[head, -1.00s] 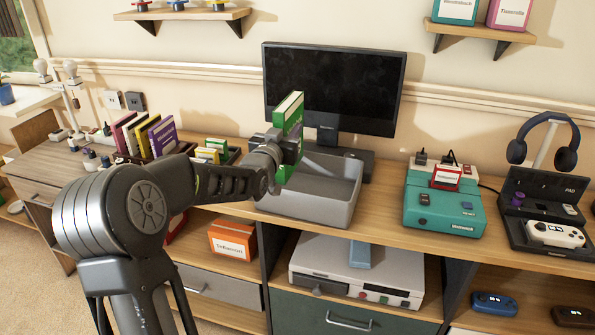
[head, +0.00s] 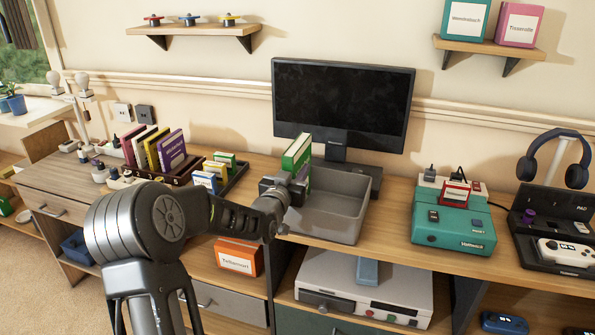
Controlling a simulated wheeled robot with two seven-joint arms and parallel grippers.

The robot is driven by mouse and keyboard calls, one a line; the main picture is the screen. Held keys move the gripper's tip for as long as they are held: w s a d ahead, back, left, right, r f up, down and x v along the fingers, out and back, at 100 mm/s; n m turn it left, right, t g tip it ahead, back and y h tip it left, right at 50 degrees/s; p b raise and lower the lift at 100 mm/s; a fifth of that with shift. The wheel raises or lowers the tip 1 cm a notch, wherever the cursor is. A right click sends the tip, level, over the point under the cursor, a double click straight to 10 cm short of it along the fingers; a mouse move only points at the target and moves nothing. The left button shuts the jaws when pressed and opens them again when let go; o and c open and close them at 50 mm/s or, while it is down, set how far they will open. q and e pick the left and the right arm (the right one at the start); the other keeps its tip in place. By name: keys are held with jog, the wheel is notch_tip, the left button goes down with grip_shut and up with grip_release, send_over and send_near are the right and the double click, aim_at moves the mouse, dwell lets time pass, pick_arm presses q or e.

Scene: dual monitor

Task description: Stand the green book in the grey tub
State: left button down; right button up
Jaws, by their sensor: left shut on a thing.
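The green book (head: 298,151) is upright, held in my left gripper (head: 293,188), which is shut on it. The book is at the left end of the grey tub (head: 345,222), and its lower part is hidden behind the gripper and the tub's wall. I cannot tell whether its bottom touches the tub floor. The tub is open-topped and stands on the desk in front of the monitor; the part of it that shows looks empty. My right gripper is not in view.
The monitor (head: 343,105) stands behind the tub. Left of the tub are a dark tray (head: 236,180) with small boxes and a rack of upright books (head: 172,150). A teal console (head: 453,226) stands to the right, with bare desk (head: 393,212) between.

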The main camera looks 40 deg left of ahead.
pick_arm(q)
jog(key=shift+f, duration=0.1)
jog(key=c, duration=1.2)
grip_release()
jog(key=shift+o, duration=0.2)
jog(key=shift+r, duration=0.2)
jog(key=v, duration=1.2)
jog(key=shift+f, duration=0.1)
